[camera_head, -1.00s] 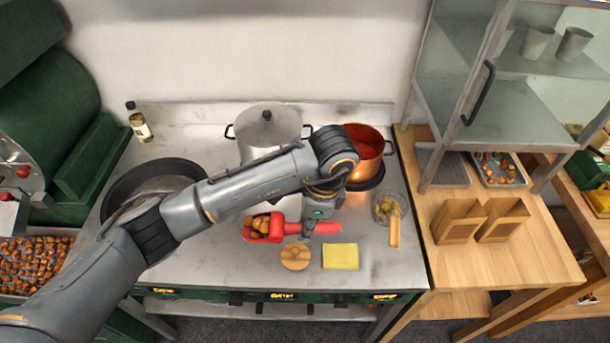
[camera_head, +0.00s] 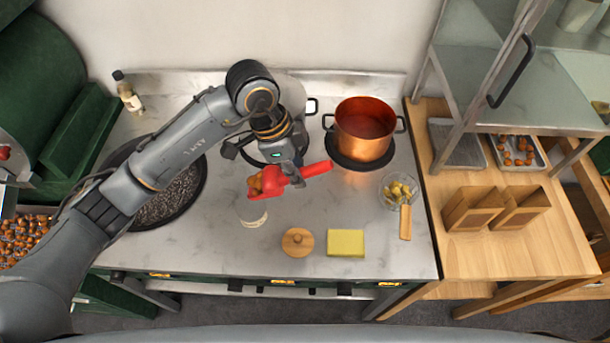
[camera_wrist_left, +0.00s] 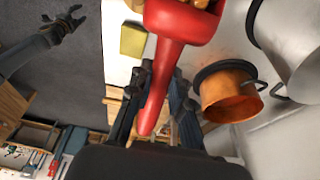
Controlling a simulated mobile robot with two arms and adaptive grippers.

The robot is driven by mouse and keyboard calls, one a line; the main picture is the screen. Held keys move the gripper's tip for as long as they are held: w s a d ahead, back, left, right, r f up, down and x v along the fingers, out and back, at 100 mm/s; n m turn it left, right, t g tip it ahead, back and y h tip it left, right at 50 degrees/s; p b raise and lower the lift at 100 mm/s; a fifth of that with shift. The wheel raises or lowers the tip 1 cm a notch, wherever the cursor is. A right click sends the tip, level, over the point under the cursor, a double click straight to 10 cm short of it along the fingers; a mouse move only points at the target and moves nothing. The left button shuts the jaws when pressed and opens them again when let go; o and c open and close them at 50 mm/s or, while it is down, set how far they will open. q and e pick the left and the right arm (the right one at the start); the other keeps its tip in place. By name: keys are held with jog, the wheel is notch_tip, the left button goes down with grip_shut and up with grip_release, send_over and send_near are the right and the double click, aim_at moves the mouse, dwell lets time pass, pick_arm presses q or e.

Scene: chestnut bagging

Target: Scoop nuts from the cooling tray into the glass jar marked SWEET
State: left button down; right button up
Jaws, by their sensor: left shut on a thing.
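My left gripper (camera_head: 292,176) is shut on the handle of a red scoop (camera_head: 271,184), also seen in the left wrist view (camera_wrist_left: 182,22). Brown nuts (camera_head: 255,186) sit in its bowl. The scoop is tilted, handle up to the right, and its bowl is above a small clear jar (camera_head: 252,214) on the steel counter. The jar's marking is too small to read. A tray of nuts (camera_head: 22,238) lies at the far left, partly behind my left arm. My right gripper (camera_wrist_left: 68,24) shows at the upper left of the left wrist view, fingers apart and empty.
A round wooden lid (camera_head: 298,241) and yellow sponge (camera_head: 346,243) lie in front. A copper pot (camera_head: 364,136), a glass bowl of yellowish pieces (camera_head: 399,190) and a dark pan (camera_head: 178,195) stand around. A glass cabinet (camera_head: 560,95) stands right.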

pick_arm(q)
jog(key=shift+w+a+r+h+b, duration=0.15)
jog(key=shift+a+h+b, duration=0.15)
jog(key=shift+a+h, duration=0.2)
jog(key=shift+w+a+r+h+b, duration=0.1)
jog(key=shift+a+r+h+b, duration=0.5)
jog(key=shift+h+b, duration=0.25)
jog(key=shift+a+r+h, duration=1.15)
jog(key=shift+a+h, duration=0.1)
jog(key=shift+a+r+h+b, duration=0.35)
jog(key=shift+a+h+b, duration=0.05)
jog(key=shift+a+h, duration=0.2)
jog(key=shift+a+r+h+b, duration=0.35)
jog(key=shift+a+h, duration=0.15)
jog(key=shift+h, duration=0.1)
pick_arm(e)
jog(key=shift+w+a+f, duration=0.1)
jog(key=shift+w+f, duration=0.2)
jog(key=shift+f, duration=0.35)
jog(key=shift+w+a+f, duration=0.1)
jog(key=shift+w+f, duration=0.15)
jog(key=shift+f, duration=0.45)
jog(key=shift+w+a+f, duration=0.1)
jog(key=shift+w+f, duration=0.2)
jog(key=shift+f, duration=0.35)
jog(key=shift+d, duration=0.15)
